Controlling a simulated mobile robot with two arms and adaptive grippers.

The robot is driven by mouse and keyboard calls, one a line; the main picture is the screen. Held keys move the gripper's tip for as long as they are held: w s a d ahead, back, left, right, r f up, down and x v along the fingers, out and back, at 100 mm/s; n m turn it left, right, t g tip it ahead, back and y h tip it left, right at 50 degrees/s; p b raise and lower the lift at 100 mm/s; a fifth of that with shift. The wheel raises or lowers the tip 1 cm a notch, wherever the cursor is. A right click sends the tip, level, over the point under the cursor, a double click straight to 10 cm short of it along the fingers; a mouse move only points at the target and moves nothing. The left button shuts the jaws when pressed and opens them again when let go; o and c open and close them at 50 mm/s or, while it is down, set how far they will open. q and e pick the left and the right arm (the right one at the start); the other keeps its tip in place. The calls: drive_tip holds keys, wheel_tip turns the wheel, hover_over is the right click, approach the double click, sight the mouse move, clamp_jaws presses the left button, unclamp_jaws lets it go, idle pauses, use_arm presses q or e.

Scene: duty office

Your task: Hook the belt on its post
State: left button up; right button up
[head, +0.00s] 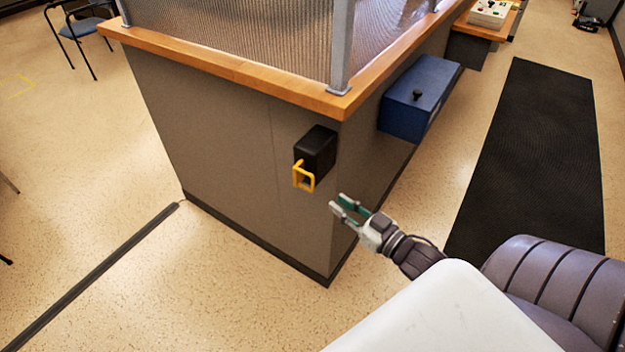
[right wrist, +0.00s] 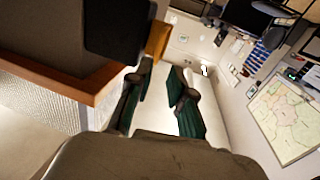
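A black belt housing (head: 316,150) is fixed to the grey counter wall near its corner, with a yellow loop-shaped belt end (head: 304,177) at its front. No belt strap shows drawn out of the housing. My right gripper (head: 338,202) is open and empty, to the right of the yellow end and apart from it. In the right wrist view, the yellow end (right wrist: 157,40) appears just beyond the fingertips (right wrist: 161,68), beside the dark housing (right wrist: 115,28). I cannot make out a post in either view. My left gripper is not in view.
The counter (head: 225,140) with a wooden ledge and ribbed screen stands close to my right gripper. A blue box (head: 418,98) juts from its right side. A black mat (head: 535,150) lies at right. A dark floor strip (head: 95,275) runs at left, with open floor around it.

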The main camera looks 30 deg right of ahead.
sight(313, 188)
drive_tip(key=w, duration=0.3)
drive_tip(key=w+a, duration=0.1)
drive_tip(key=w, duration=0.2)
drive_tip(key=w+p, duration=0.1)
drive_tip(key=w, duration=0.3)
drive_tip(key=shift+a+f, duration=0.1)
drive_tip(key=shift+a, duration=0.2)
drive_tip(key=shift+s, duration=0.1)
drive_tip(key=shift+c, duration=0.2)
clamp_jaws()
